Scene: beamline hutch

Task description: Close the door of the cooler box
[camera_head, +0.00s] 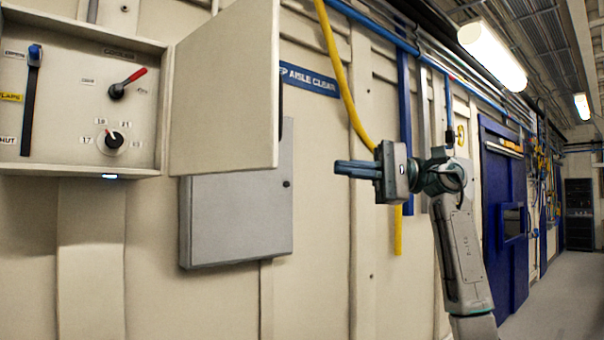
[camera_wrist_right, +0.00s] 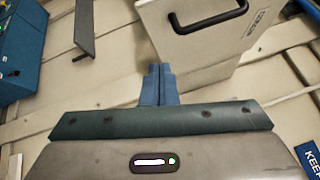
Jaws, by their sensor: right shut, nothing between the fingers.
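The cooler box (camera_head: 75,170) is a cream wall box at the left of the head view. Its door (camera_head: 225,90) stands wide open, swung out to the right, with its inner side towards me. In the right wrist view, a cream panel with a black handle (camera_wrist_right: 205,35) and a small label appears to be the door's outer face. My right gripper (camera_head: 356,169) is shut and empty, to the right of the door and apart from it. Its closed blue fingers (camera_wrist_right: 158,85) point towards the panel's lower edge in the wrist view. My left gripper is not in view.
Inside the box are a blue-tipped lever (camera_head: 33,52), a red-handled switch (camera_head: 128,83) and a round dial (camera_head: 114,140). A grey cabinet (camera_head: 240,215) hangs below the door. A yellow hose (camera_head: 340,70) runs down the wall behind my gripper. The aisle floor (camera_head: 560,300) is clear at right.

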